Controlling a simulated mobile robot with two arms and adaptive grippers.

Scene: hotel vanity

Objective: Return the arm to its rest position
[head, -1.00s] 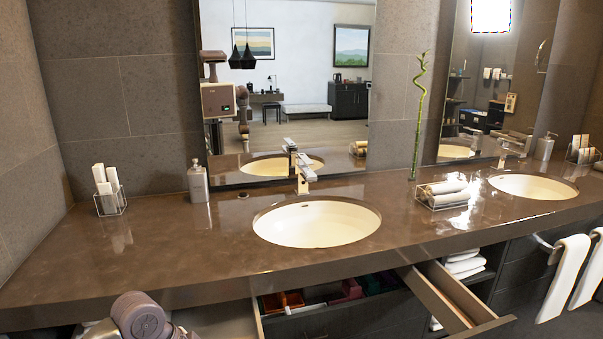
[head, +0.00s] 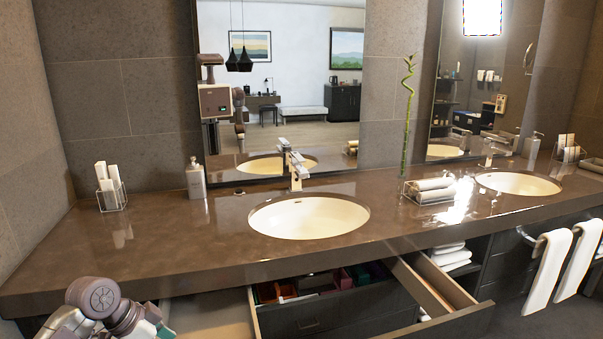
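In the head view, part of my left arm shows at the bottom left, in front of the counter's front edge and beside an open drawer (head: 212,318). Its grey and mauve joint is seen, but the gripper at its end is outside the picture or hidden. My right arm and gripper do not show. No object is seen in a grip.
The brown counter (head: 130,262) holds two basins (head: 308,217), a soap bottle (head: 196,180), a clear holder (head: 111,196) and a rolled-towel tray (head: 429,192). Another drawer (head: 428,290) stands open on the right. White towels (head: 548,265) hang at far right.

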